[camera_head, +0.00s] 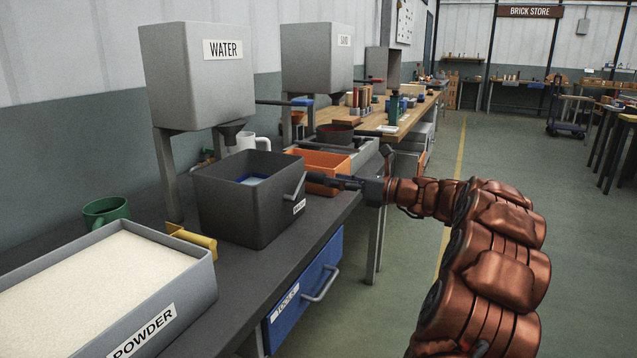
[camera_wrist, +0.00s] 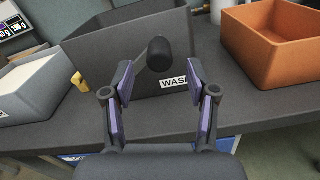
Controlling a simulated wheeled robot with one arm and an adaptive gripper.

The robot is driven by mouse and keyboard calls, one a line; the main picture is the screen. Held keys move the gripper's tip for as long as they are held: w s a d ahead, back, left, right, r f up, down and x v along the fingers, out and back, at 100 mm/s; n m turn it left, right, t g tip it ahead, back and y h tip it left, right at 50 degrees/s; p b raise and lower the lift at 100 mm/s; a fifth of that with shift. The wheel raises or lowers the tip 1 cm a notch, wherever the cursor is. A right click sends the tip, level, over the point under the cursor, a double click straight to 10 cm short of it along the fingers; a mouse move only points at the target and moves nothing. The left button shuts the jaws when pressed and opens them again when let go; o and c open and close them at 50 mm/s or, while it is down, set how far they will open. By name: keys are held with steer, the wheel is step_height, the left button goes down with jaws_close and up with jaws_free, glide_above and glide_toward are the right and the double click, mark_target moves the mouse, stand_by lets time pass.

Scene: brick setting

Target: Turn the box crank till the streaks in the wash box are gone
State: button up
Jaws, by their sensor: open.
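The dark grey wash box (camera_head: 240,205) stands on the bench under the water tank, with a white label on its front. Its front face also shows in the wrist view (camera_wrist: 95,78). The box crank (camera_head: 297,186) sticks out from the box's side; in the wrist view its dark rounded knob (camera_wrist: 158,53) shows just beyond and between my fingertips. My gripper (camera_wrist: 158,75) is open, with its two purple-padded fingers apart and nothing held. In the head view my gripper (camera_head: 322,181) reaches the box's right side. Only a little of the box's inside shows, bluish; I cannot make out streaks.
An orange box (camera_head: 322,160) stands close behind the wash box, right of it in the wrist view (camera_wrist: 270,62). The water tank (camera_head: 200,85) stands above.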

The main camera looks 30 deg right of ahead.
mark_target(318, 178)
steer(key=x, duration=0.6)
steer(key=shift+s+b, duration=0.1)
steer(key=shift+b, duration=0.3)
jaws_close()
